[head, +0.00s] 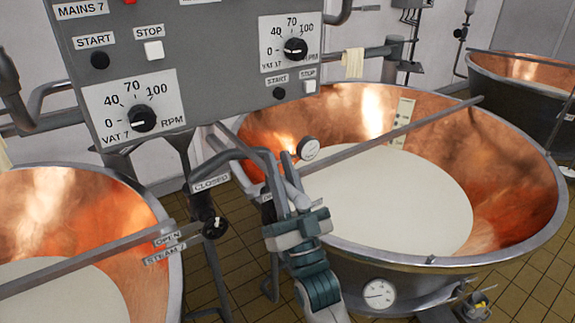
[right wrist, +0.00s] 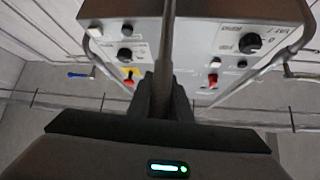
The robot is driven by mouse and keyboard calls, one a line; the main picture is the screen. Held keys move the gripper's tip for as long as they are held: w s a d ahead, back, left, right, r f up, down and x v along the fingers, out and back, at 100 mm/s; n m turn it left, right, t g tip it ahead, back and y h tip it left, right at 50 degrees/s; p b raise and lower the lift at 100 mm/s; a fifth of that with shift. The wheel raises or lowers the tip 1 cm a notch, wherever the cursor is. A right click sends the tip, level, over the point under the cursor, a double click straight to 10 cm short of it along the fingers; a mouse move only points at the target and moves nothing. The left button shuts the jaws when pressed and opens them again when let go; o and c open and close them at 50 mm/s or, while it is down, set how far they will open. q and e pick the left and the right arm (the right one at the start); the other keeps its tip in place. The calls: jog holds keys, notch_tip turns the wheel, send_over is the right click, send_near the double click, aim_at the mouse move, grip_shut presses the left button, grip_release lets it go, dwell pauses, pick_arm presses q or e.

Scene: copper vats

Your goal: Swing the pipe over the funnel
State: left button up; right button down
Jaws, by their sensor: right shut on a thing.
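A grey bent pipe (head: 238,154) arches below the control panel, between the two copper vats. Its right part comes down to my right gripper (head: 290,203), at the near left rim of the right vat. My right gripper is shut on the pipe. In the right wrist view the fingers (right wrist: 163,102) close around a grey bar (right wrist: 168,50) that runs up the middle of the picture. I cannot clearly make out a funnel; a dark tapering shape (head: 183,145) shows under the panel, and I cannot tell what it is. My left gripper is not in view.
The right copper vat (head: 545,222) and left copper vat (head: 150,195) hold pale liquid, each with a bar across. The control panel (head: 205,60) hangs close above the pipe. A steam valve knob (head: 215,228) is below the pipe. Tiled floor (head: 240,250) shows between the vats.

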jog(key=shift+a, duration=0.1)
jog(key=c, duration=1.6)
grip_release()
jog(key=shift+s+f+b, duration=0.3)
jog(key=shift+f, duration=0.15)
jog(key=b+v, duration=0.7)
jog(key=v, duration=0.9)
jog(key=shift+s, duration=0.2)
jog(key=shift+f, duration=0.1)
